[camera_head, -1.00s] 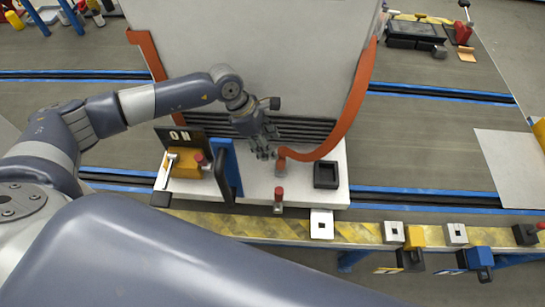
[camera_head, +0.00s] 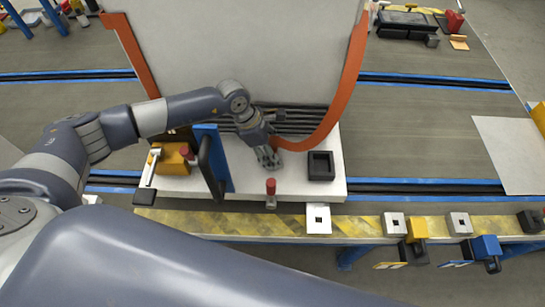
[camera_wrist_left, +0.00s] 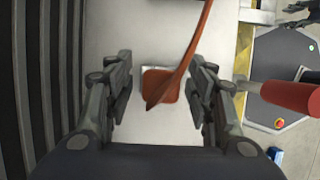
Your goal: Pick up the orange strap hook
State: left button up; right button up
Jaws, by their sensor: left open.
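The orange strap (camera_head: 345,92) hangs in a curve along the right edge of the large pale cabinet (camera_head: 240,50), and its lower end runs to my left gripper (camera_head: 268,158). In the left wrist view the orange strap hook (camera_wrist_left: 160,88), a flat orange end piece, lies between the two fingers of my left gripper (camera_wrist_left: 160,95). The fingers are open, with a gap on each side of the hook. In the head view the gripper and wrist hide the hook end. My right gripper does not show.
A white base (camera_head: 295,187) below the cabinet carries a black square socket (camera_head: 321,166), a red-topped post (camera_head: 271,187) and a blue upright with a black handle (camera_head: 212,160). A yellow block with a lever (camera_head: 172,158) stands at left. A striped ledge (camera_head: 350,222) runs in front.

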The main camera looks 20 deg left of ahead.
pick_arm(q)
grip_shut()
jog(key=shift+r, duration=0.1)
